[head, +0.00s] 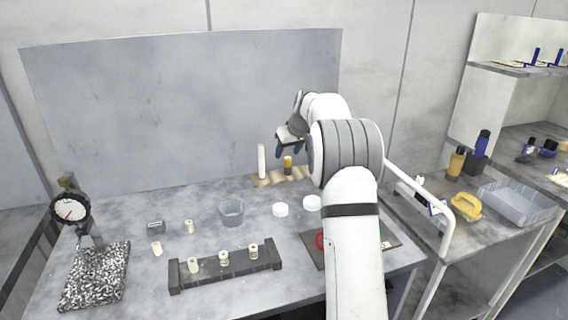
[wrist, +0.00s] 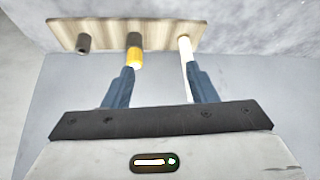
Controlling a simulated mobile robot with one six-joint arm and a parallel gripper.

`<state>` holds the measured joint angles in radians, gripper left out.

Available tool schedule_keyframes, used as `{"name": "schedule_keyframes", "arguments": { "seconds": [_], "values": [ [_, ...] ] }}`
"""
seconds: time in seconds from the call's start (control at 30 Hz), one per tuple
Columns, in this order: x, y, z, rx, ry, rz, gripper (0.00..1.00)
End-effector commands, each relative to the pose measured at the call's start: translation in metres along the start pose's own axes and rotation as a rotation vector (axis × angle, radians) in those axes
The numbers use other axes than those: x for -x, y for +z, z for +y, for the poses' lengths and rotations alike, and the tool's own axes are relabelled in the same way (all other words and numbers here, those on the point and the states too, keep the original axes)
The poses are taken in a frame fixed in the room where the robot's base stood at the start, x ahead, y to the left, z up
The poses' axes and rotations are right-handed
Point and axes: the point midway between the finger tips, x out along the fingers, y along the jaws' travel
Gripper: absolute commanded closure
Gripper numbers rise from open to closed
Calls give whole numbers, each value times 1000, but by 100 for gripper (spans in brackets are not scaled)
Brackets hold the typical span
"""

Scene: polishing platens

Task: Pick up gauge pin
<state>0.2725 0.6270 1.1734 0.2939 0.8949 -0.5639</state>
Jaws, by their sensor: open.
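My gripper (head: 289,151) is above the back of the table, over the wooden stand; in the wrist view its two blue fingers (wrist: 160,72) are spread with a gap between them. The stand (wrist: 64,30) holds a tall white rod (wrist: 186,52), a yellow-and-black piece (wrist: 134,52) and a dark peg (wrist: 83,44). The rod lines up with the right finger's inner side and the yellow piece with the left fingertip; I cannot tell whether either touches. Which piece is the gauge pin is unclear; small cream pins (head: 189,227) also stand on the table.
A dark rack (head: 211,275) with cream pins lies at the front. A dial gauge (head: 70,210) stands on a speckled plate (head: 95,277) at left. A grey panel (head: 180,110) rises behind.

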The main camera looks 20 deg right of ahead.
Motion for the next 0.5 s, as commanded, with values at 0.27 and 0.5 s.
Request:
{"name": "schedule_keyframes", "arguments": {
  "seconds": [0.27,0.5],
  "values": [
    [-44,-22,45,30,5,50,48],
    [-69,-26,47,34,5,53,48]
  ]
}}
